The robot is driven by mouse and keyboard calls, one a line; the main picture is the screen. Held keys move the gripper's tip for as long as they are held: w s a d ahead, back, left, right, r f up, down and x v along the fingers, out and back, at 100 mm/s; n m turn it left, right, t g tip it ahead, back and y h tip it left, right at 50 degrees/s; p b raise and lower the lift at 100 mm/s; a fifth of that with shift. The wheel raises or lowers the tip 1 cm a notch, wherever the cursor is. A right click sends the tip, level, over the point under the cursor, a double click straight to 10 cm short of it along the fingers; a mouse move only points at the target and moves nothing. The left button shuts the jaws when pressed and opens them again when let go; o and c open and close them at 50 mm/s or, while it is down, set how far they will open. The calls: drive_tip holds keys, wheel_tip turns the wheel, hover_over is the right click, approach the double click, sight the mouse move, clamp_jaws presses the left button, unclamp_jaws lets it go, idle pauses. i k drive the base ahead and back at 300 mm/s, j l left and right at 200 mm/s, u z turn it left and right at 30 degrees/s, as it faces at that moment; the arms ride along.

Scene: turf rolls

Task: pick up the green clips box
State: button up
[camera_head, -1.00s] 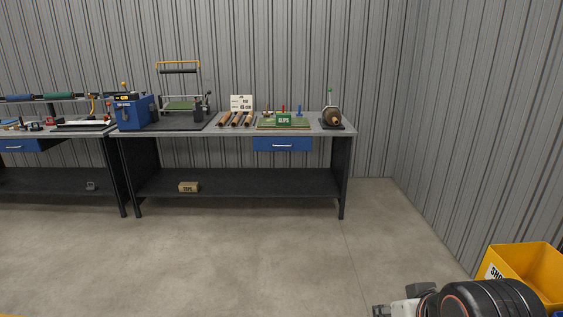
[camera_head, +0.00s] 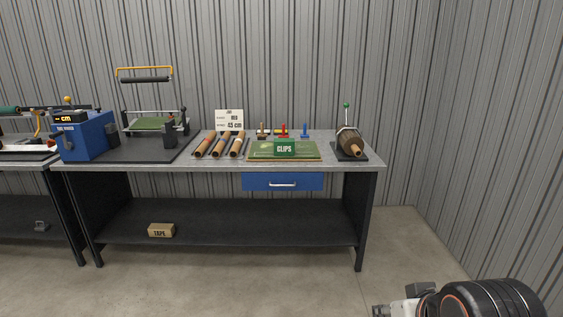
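The green clips box (camera_head: 285,148) stands on a green mat (camera_head: 258,155) near the front right of the grey workbench (camera_head: 215,163). White lettering on its front reads CLIPS. Part of my arm (camera_head: 485,300) shows at the bottom right, low and well short of the bench. The end by the picture's lower edge (camera_head: 383,311) is small and partly cut off, so I cannot tell whether my gripper is open or shut. The box stands apart from my arm.
Brown rolls (camera_head: 221,145), small coloured tools (camera_head: 284,131) and a sign (camera_head: 229,119) are left of and behind the box. A brown roller device (camera_head: 350,142) stands to its right. A blue drawer (camera_head: 282,182) is below. Floor in front is clear.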

sight(283, 146)
drive_tip(key=i+z, duration=0.1)
drive_tip(key=i, duration=0.6)
drive_tip(key=i+z, duration=0.1)
drive_tip(key=i, duration=0.55)
drive_tip(key=i+j+z, duration=0.1)
drive_tip(key=i, duration=0.6)
drive_tip(key=i+l+u, duration=0.15)
drive_tip(key=i, duration=0.35)
drive_tip(key=i+l+u, duration=0.15)
drive_tip(key=i, duration=0.35)
drive_tip(key=i+l+u, duration=0.15)
drive_tip(key=i+l, duration=0.15)
drive_tip(key=i, duration=0.15)
